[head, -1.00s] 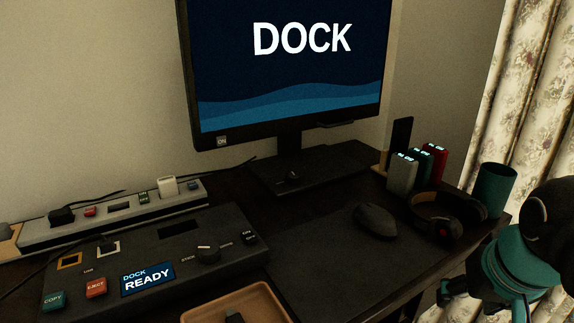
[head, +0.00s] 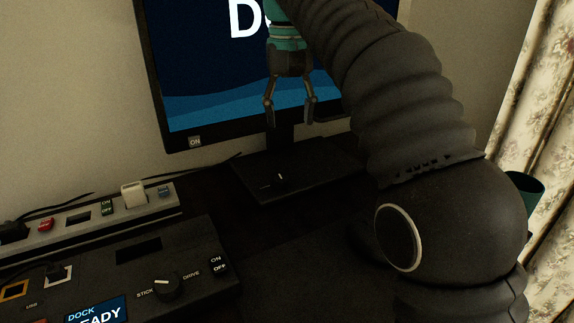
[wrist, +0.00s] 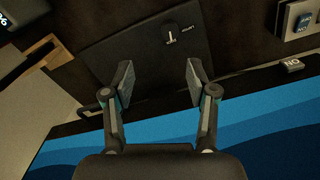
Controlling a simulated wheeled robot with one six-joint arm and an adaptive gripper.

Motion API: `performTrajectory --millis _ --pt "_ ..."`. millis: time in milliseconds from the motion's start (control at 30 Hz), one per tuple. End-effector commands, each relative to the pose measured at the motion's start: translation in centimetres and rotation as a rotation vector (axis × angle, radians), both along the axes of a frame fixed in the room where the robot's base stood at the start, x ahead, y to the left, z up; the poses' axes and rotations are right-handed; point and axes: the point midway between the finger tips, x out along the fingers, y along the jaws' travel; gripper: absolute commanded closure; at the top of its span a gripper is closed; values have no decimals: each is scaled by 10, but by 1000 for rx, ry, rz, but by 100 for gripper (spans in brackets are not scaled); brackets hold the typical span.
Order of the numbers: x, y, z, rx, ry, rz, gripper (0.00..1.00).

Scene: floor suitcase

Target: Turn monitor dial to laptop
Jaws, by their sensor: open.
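The monitor (head: 205,95) shows a dark blue screen with white letters, partly hidden behind my arm. Its dark base plate (head: 325,180) lies on the desk below, and the small monitor dial (head: 280,178) with a white mark sits on this base. The dial also shows in the wrist view (wrist: 170,38), beside a small label that is hard to read. My gripper (head: 289,121) hangs pointing down in front of the screen, above the base and apart from the dial. Its two fingers are spread in the wrist view (wrist: 158,80), with nothing between them.
A dark dock box (head: 200,250) with its own STICK/DRIVE knob (head: 166,286) stands at the lower left. Behind it is a grey power strip (head: 85,218) with switches and plugs. A teal cup (head: 525,188) shows at the right. My arm hides much of the desk's right side.

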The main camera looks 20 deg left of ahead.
Motion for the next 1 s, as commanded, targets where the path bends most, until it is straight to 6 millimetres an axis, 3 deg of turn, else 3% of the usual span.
performTrajectory --millis 133,467,733,1000 --pt "-7 20 -1 -12 11 27 42" --pt "-10 24 -21 -15 15 34 42" --pt "-9 21 -56 -14 15 31 42" --pt "-8 20 -107 -15 15 29 42"
